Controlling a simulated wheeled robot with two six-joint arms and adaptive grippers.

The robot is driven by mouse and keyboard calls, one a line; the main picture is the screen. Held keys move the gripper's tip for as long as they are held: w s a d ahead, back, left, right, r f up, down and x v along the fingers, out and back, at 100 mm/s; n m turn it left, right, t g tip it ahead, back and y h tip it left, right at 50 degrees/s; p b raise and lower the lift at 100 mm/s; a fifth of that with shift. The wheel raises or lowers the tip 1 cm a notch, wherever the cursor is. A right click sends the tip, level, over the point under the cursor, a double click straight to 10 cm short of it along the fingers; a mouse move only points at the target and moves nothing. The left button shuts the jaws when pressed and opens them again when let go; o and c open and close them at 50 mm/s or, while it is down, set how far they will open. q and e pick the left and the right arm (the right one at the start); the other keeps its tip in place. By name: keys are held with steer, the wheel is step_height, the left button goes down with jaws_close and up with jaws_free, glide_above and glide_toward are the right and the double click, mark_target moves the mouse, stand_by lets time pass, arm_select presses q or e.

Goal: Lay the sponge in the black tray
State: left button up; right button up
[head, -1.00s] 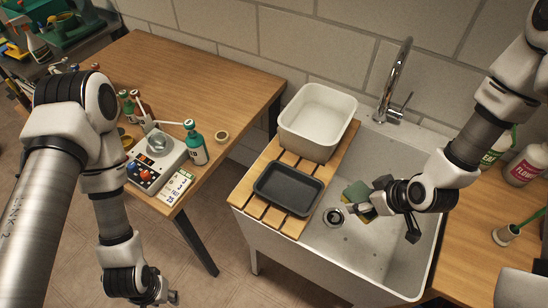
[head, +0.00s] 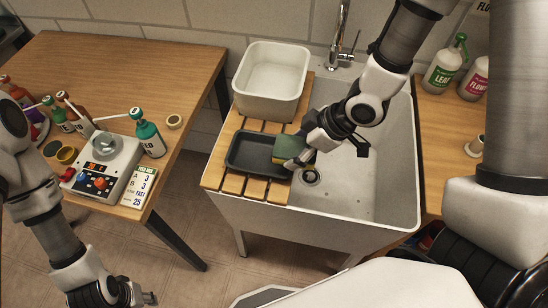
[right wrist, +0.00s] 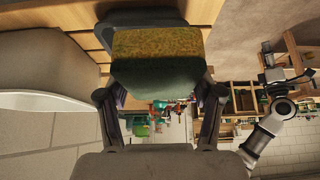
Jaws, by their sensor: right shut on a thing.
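The green and yellow sponge (head: 287,149) is held over the right end of the black tray (head: 246,159). My right gripper (head: 297,160) is shut on it, coming from the right. In the right wrist view the sponge (right wrist: 157,62) sits between the fingers (right wrist: 160,98) and hides much of the tray (right wrist: 138,17). I cannot tell whether the sponge touches the tray. The tray lies on a slatted wooden board (head: 232,184) and looks empty where visible. My left gripper (head: 142,298) is low at the bottom left, away from both; its jaws are unclear.
A white basin (head: 270,82) stands behind the tray on the board. The sink (head: 366,190) with its tap (head: 340,40) is to the right. The left table holds a scale (head: 105,165) and several bottles. More bottles (head: 445,65) stand at the right.

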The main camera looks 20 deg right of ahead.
mark_target(280, 136)
steer(key=shift+w+a+r+p, duration=0.15)
steer(key=shift+w+a+p, duration=0.1)
steer(key=shift+w+p, duration=0.3)
steer(key=shift+w+a+r+p, duration=0.15)
steer(key=shift+w+a+p, duration=0.15)
steer(key=shift+p, duration=0.3)
steer(key=w, duration=0.1)
steer(key=w+a, duration=0.1)
steer(key=w+f+p, duration=0.1)
steer(key=shift+a, duration=0.3)
steer(key=f, duration=0.3)
steer(key=shift+a+f, duration=0.2)
steer(key=shift+a, duration=0.1)
steer(key=shift+w+d+f, duration=0.15)
steer(key=shift+f, duration=0.3)
steer(key=shift+f+b, duration=0.35)
steer(key=shift+b, duration=0.05)
steer(key=o, duration=1.2)
steer(key=shift+r, duration=0.15)
